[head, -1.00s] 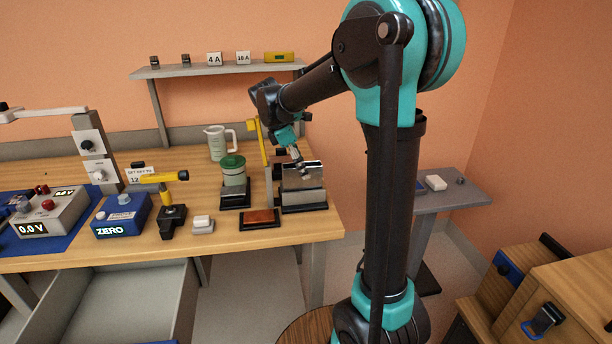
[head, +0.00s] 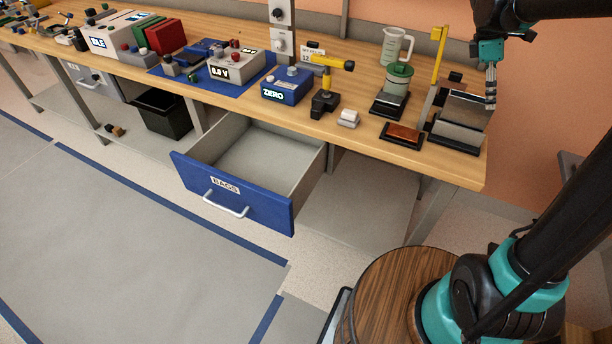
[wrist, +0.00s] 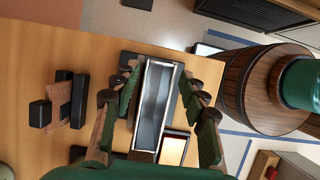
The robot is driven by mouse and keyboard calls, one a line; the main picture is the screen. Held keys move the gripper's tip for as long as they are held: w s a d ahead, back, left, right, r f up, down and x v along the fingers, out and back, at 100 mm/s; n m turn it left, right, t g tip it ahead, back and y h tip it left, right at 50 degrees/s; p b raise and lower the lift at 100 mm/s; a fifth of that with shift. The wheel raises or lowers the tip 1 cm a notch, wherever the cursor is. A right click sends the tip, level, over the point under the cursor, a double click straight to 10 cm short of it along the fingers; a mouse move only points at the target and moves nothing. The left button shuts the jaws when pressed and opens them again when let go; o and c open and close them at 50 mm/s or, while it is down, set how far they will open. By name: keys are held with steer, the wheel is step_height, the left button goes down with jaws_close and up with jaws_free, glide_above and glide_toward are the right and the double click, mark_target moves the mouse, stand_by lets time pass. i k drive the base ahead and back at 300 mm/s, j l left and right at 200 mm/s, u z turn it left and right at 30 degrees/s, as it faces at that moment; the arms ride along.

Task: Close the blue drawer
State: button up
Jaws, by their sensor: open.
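The blue drawer (head: 232,196), labelled BAGS with a pale bar handle (head: 226,205), is pulled out from under the workbench in the head view. Its grey inside looks empty where it shows. My gripper (head: 490,88) is at the bench's right end, by the grey metal box (head: 462,122), well up and to the right of the drawer. In the wrist view my open gripper (wrist: 160,85) has its fingers on either side of the metal box's open top (wrist: 153,105). I cannot tell whether they touch it. The drawer does not show there.
The bench top (head: 415,165) carries a blue ZERO box (head: 287,86), a yellow-armed stand (head: 325,98) and a green-lidded jar (head: 397,82). A wooden barrel (head: 385,295) stands front right of the drawer. The floor before the drawer (head: 100,230) is clear.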

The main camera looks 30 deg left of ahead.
mark_target(263, 173)
steer(key=k+j+z, duration=0.25)
steer(key=j+u, duration=0.2)
steer(key=u, duration=0.7)
steer(key=i+l+u, duration=0.1)
steer(key=u, duration=0.4)
steer(key=l+u, duration=0.15)
steer(key=u, duration=0.3)
steer(key=l+u, duration=0.1)
steer(key=u, duration=0.4)
